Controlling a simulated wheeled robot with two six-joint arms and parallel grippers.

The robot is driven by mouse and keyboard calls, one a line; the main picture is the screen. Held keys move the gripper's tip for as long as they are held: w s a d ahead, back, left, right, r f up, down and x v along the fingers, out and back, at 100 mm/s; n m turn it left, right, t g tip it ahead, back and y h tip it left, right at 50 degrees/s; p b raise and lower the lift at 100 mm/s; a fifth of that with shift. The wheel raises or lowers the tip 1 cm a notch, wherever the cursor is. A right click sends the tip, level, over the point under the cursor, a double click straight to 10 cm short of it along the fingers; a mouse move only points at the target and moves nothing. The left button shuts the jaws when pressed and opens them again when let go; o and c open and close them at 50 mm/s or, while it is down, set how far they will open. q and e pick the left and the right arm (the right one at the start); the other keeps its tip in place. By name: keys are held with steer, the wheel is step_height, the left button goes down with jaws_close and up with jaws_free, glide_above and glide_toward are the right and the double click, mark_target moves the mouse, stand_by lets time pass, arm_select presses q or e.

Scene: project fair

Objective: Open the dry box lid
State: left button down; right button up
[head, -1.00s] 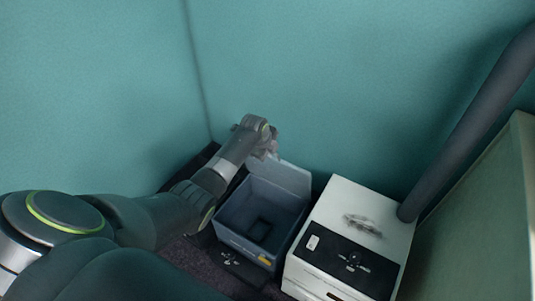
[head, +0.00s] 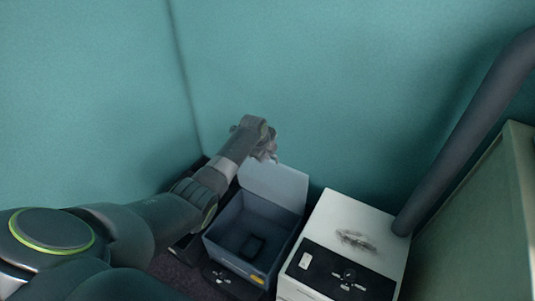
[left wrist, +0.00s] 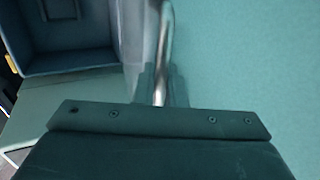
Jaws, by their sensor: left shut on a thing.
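The dry box (head: 223,241) is an open blue-grey box on the dark surface at lower middle. Its lid (head: 276,187) stands raised at the back edge, and the inside shows with a small dark item (head: 252,246) on the floor. My left gripper (head: 268,154) is at the top of the lid, shut on it by a metal bar-like handle (left wrist: 165,40) that shows in the left wrist view. There the box (left wrist: 85,45) is at upper left and the lid (left wrist: 133,45) is seen nearly edge-on. My right gripper is not in view.
A white cabinet-like unit (head: 324,220) with a black panel (head: 335,280) and a grey smudged item (head: 355,240) on top stands close right of the box. Teal walls (head: 330,90) close in behind and left.

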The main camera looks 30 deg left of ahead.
arm_select(q)
steer(key=c, duration=1.6)
jaws_free()
steer(key=shift+r, duration=0.1)
steer(key=shift+c, duration=0.2)
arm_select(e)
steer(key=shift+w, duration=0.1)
